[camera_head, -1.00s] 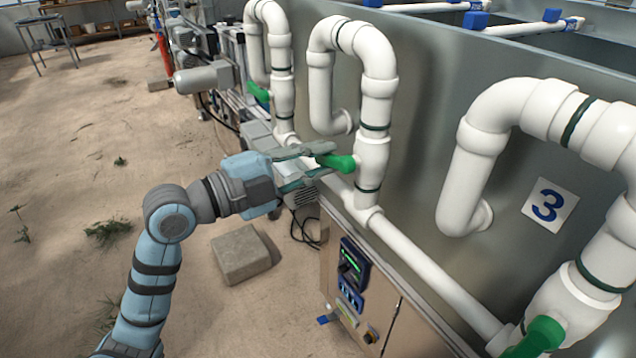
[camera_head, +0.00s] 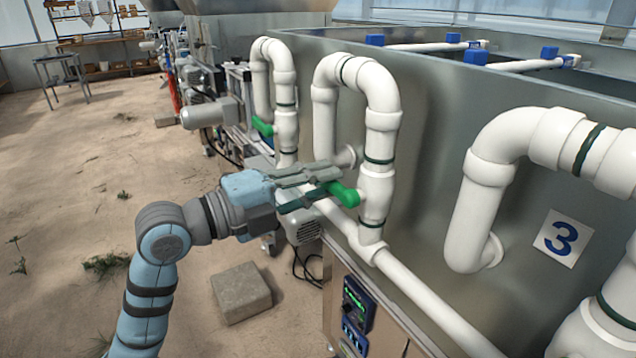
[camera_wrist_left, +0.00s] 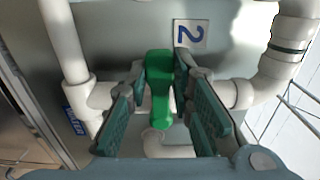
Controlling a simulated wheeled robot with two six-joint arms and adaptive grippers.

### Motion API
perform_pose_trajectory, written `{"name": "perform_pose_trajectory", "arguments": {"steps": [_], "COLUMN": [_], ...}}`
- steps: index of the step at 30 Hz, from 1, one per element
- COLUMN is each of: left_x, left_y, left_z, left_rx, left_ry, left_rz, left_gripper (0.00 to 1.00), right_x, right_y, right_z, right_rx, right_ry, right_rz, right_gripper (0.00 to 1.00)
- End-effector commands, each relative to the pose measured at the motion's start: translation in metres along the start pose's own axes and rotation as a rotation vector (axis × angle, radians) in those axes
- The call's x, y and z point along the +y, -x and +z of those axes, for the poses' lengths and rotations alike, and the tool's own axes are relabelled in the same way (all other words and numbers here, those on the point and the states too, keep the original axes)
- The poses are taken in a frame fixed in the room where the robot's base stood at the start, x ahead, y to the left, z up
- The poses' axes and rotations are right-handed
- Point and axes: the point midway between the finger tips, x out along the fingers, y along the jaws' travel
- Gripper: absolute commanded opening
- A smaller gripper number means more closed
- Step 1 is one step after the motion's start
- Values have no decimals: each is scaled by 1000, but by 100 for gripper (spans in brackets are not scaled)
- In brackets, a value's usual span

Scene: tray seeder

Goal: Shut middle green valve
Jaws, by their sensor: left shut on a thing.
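The middle green valve handle (camera_head: 345,195) sits on the white vertical pipe (camera_head: 377,190) near the centre of the head view and points to the left. My left gripper (camera_head: 327,185) reaches it from the left and is shut on it. In the left wrist view the green handle (camera_wrist_left: 159,85) lies between the two finger pairs of my left gripper (camera_wrist_left: 160,72); contact on its left side is hard to see. A "2" label (camera_wrist_left: 190,34) shows behind it. My right gripper is not in view.
Another green valve handle (camera_head: 262,126) is on the farther pipe. A "3" label (camera_head: 563,238) is on the grey tank wall at right. A control box (camera_head: 357,302) sits below the pipe. A concrete block (camera_head: 241,293) lies on the sandy floor, which is open at left.

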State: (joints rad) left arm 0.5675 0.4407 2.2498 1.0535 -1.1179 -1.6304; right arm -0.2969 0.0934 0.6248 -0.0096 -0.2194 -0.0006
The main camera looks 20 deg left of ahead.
Motion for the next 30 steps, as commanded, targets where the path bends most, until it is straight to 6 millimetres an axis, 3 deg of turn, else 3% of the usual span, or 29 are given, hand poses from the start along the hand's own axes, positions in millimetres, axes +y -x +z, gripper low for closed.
{"name": "perform_pose_trajectory", "arguments": {"steps": [3, 4, 7, 18, 30], "left_x": [-2, -2, -2, 0, 2], "left_y": [0, 0, 0, 4, 64], "left_z": [0, 1, 0, 1, 3], "left_rx": [-3, -3, -2, -3, -10], "left_ry": [-4, -5, -3, -2, -5], "left_rz": [-5, -5, -5, -1, 3], "left_gripper": [0, 26, 41, 41, 41], "right_x": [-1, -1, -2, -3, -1], "right_y": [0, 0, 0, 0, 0], "right_z": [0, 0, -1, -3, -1], "right_rx": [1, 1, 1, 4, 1], "right_ry": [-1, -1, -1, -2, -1], "right_rz": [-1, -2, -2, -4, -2], "right_gripper": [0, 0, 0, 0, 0]}}
